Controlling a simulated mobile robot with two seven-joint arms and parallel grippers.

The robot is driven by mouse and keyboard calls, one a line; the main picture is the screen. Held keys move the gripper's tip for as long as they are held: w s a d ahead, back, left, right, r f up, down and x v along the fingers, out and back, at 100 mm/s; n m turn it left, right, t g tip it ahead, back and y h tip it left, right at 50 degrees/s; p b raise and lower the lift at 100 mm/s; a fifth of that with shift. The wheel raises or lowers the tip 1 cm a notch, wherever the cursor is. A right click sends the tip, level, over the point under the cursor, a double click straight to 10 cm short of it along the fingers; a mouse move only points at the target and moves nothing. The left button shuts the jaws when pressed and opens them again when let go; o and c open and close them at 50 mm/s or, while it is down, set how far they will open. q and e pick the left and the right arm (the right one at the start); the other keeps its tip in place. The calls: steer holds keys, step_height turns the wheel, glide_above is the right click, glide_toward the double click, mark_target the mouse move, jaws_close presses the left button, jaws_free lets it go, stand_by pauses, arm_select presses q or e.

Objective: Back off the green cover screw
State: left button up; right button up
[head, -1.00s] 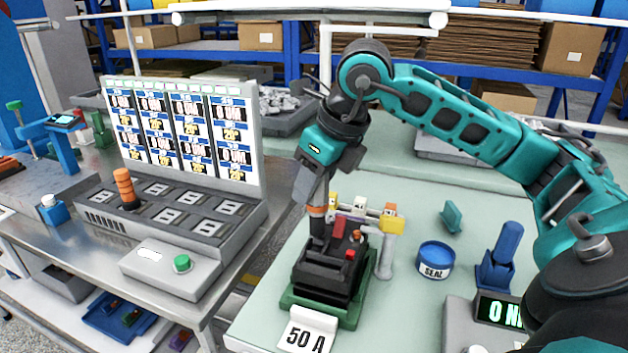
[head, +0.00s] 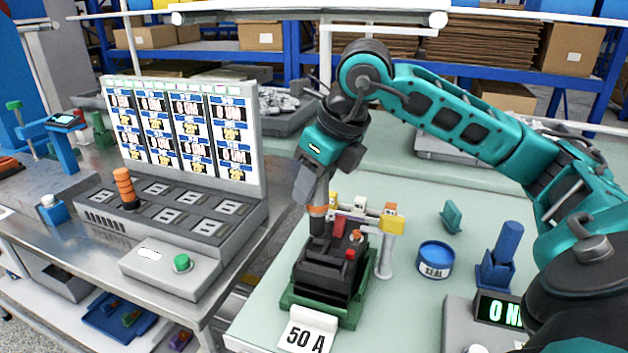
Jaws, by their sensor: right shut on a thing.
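My right gripper (head: 316,187) reaches down from the teal arm and is shut on a driver-like tool (head: 318,211) with an orange band. The tool points down, and its dark lower end meets the top left of the black breaker (head: 322,272). The breaker sits in a green cradle (head: 347,317) behind a "50 A" label (head: 306,337). Red and orange parts show on the breaker's top. I cannot make out the green cover screw; the tool may hide it. My left gripper is not in view.
A post rack with coloured blocks (head: 392,224) stands close to the breaker's right. A blue "SEAL" tin (head: 436,262), a blue holder (head: 496,270) and a digital readout (head: 497,309) lie further right. A test panel (head: 185,135) stands on the left bench.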

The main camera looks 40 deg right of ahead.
stand_by(0.4)
steer(key=shift+r+p, duration=1)
steer(key=shift+r, duration=0.1)
steer(key=shift+r+p, duration=1.7)
steer(key=shift+r, duration=0.3)
steer(key=shift+s+f, duration=0.1)
